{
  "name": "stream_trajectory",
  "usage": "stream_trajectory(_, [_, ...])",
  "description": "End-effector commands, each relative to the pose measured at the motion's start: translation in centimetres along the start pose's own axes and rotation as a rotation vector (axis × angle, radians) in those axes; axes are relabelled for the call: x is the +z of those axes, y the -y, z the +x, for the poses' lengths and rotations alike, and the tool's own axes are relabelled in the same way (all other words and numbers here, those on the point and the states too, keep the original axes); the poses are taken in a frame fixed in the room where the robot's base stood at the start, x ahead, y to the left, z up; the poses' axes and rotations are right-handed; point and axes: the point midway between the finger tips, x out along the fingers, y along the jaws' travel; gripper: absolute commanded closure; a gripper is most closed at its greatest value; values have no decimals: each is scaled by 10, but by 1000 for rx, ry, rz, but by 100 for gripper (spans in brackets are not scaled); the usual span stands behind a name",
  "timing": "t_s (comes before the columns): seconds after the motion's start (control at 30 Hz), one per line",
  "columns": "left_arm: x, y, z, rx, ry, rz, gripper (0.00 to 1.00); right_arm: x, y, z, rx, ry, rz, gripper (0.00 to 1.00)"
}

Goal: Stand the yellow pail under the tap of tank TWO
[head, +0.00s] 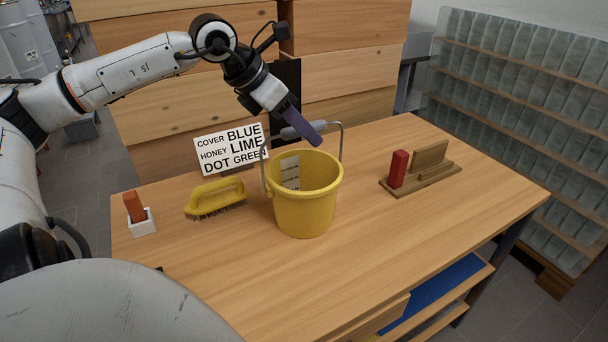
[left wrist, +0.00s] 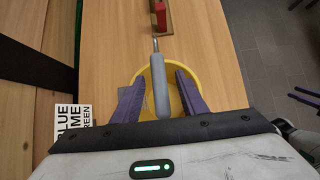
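The yellow pail (head: 305,205) stands upright on the wooden table. Its wire bail is raised, with a grey grip (head: 297,130) across the top. My left gripper (head: 318,137) is at this grip, above the pail's mouth. In the left wrist view, its purple fingers (left wrist: 160,78) are apart, one on each side of the grey grip (left wrist: 160,92), with gaps between. The pail's rim (left wrist: 201,82) shows behind them. I can make out no tap and no tank marked TWO.
On the table (head: 400,240) are a yellow brush (head: 215,197), a white holder (head: 141,222) with an orange-brown block, a word sign (head: 231,148), and a wooden stand (head: 425,178) with a red block (head: 398,169). Wooden drawer fronts (head: 190,80) rise behind. The table's front right is clear.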

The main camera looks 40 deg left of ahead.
Motion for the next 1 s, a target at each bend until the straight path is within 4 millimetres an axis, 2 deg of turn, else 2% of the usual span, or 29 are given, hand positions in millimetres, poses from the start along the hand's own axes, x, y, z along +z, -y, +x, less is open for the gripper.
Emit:
stream_trajectory(0.1, [-1,0,6,-1,-2,0,61,-4,-1,0,1,-7,-1,64])
stream_trajectory(0.37, [0,0,7,-1,1,-1,63,-6,-1,1,1,-12,-2,64])
stream_trajectory(0.5, [0,0,7,-1,1,-1,86,-6,-1,0,1,-12,-2,64])
stream_trajectory(0.6, [0,0,7,-1,1,-1,100,-5,-1,0,1,-11,-2,64])
stream_trajectory(0.87, [1,0,6,-1,3,0,100,-3,0,-1,-1,-5,-2,64])
stream_trajectory(1.0, [6,-1,-1,3,4,2,100,-2,0,-1,-1,-5,-2,64])
